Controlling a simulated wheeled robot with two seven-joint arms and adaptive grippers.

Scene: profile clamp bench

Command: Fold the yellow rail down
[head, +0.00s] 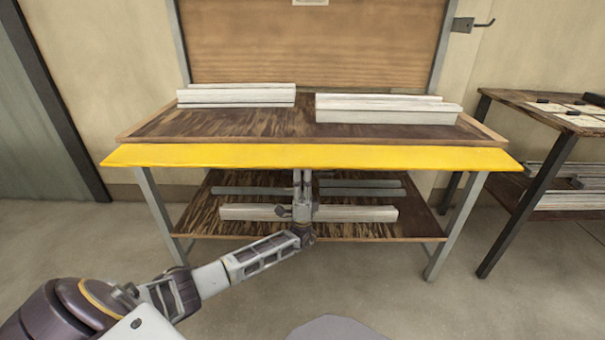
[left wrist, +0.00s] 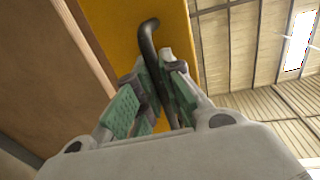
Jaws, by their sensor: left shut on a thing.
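The yellow rail (head: 400,157) is a long flat strip along the front edge of the bench (head: 250,122) in the head view. Its broad face tilts up toward me, level with the bench top. In the left wrist view the underside of the yellow rail (left wrist: 112,22) shows from below, with a dark curved handle (left wrist: 148,42) on it. My left gripper (left wrist: 160,92) is shut on the handle, its green-padded fingers on either side. In the head view my left gripper (head: 303,180) is under the middle of the rail, its tips hidden by it. My right gripper is not in view.
Pale profiles lie on the bench top at left (head: 236,96) and right (head: 388,110). More profiles lie on the lower shelf (head: 200,210) behind my left gripper. A side table (head: 545,103) stands at the right. The floor before the bench is mostly clear.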

